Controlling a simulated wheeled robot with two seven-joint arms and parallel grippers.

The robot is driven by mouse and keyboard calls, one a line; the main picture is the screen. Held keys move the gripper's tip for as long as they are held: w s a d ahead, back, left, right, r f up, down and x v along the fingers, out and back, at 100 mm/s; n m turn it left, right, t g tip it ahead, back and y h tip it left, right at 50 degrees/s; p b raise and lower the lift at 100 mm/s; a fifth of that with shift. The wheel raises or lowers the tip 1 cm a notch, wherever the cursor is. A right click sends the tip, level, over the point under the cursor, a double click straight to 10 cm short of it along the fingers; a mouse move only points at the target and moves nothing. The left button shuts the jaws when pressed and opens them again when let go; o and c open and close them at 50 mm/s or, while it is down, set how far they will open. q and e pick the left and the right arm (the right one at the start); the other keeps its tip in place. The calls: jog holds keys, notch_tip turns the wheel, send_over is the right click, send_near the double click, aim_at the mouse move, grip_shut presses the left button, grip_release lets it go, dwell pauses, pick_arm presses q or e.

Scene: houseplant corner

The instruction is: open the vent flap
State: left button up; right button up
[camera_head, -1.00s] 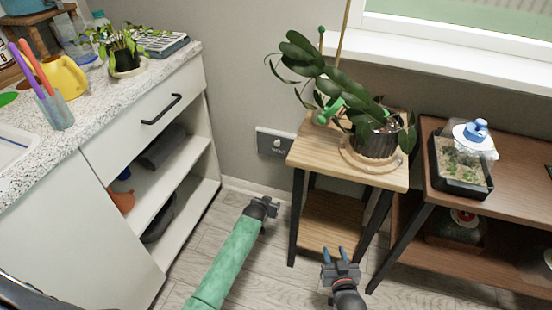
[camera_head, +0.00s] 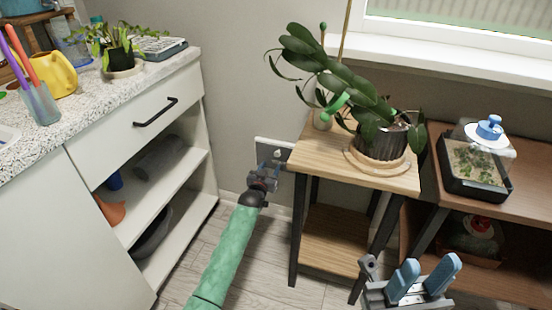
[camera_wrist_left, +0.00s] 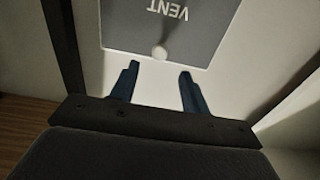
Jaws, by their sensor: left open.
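The vent flap (camera_wrist_left: 180,22) is a grey panel in a pale frame low on the wall, marked VENT, upside down in the left wrist view. It seems to lie flat in its frame. In the head view the vent (camera_head: 284,146) is partly hidden behind my left gripper (camera_head: 265,168). My right gripper (camera_head: 424,270) is open and empty, at the lower right.
A wooden plant stand (camera_head: 335,148) with a potted orchid (camera_head: 382,140) stands close right of the vent. A white cabinet (camera_head: 150,125) with open shelves is on the left. A brown shelf (camera_head: 520,190) with a seed tray (camera_head: 475,166) is on the right. Floor shows between cabinet and stand.

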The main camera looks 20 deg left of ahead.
aim_at(277, 156)
pick_arm(q)
jog(key=shift+w+d+b, duration=0.15)
jog(key=shift+w+b, duration=0.7)
jog(key=shift+w, duration=3)
jog(key=shift+c, duration=0.3)
grip_shut()
